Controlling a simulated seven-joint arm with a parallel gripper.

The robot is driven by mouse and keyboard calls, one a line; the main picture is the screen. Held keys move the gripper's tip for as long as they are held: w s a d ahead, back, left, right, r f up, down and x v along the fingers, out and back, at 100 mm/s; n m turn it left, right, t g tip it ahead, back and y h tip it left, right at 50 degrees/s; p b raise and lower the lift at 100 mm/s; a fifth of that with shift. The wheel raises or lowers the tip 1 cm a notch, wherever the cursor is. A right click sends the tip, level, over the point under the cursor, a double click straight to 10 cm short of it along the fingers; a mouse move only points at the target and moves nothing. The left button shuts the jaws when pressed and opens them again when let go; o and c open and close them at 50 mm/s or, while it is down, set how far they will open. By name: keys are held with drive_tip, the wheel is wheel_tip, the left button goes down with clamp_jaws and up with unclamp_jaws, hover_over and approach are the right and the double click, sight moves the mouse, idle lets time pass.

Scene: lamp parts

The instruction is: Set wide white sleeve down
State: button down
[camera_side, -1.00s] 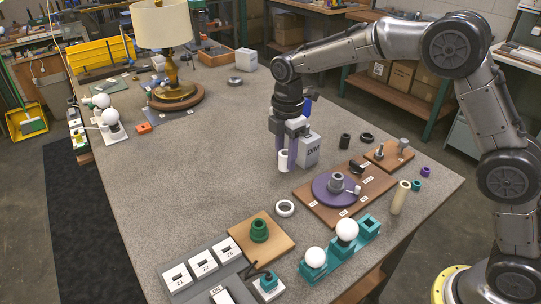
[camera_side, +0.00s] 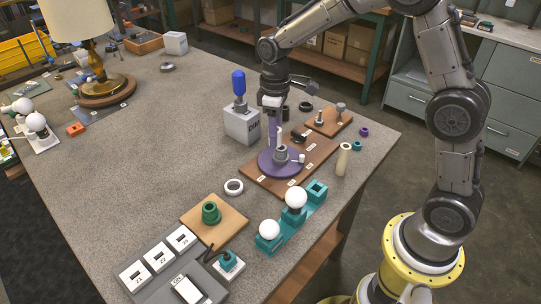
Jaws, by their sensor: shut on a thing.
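My gripper (camera_side: 275,140) points straight down over the purple disc (camera_side: 266,166), its purple fingers low beside the grey hub on that disc. It is shut on the wide white sleeve (camera_side: 281,134), of which only a narrow pale part shows beside the fingers. The sleeve is upright and sits just above or at the grey hub (camera_side: 281,154); I cannot tell whether they touch. The disc lies on a brown labelled board (camera_side: 311,163).
A grey box (camera_side: 238,125) with a blue handle stands just left of my gripper. A white ring (camera_side: 233,187) lies nearer the front. A cream tube (camera_side: 343,160) stands right of the board. A teal holder (camera_side: 293,220) carries white bulbs. The table's left middle is clear.

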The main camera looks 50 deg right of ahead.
drive_tip(key=m, duration=0.3)
drive_tip(key=shift+s+f, duration=0.2)
drive_tip(key=shift+f, duration=0.1)
drive_tip(key=shift+w+m, duration=0.1)
drive_tip(key=shift+m, duration=0.9)
drive_tip(key=w+a+n, duration=0.2)
drive_tip(key=w+a, duration=0.3)
drive_tip(key=w, duration=0.3)
drive_tip(key=n, duration=0.5)
hover_over(150, 207)
drive_tip(key=shift+s+f, duration=0.1)
drive_tip(key=shift+f, duration=3.85)
drive_tip(key=shift+f, duration=0.6)
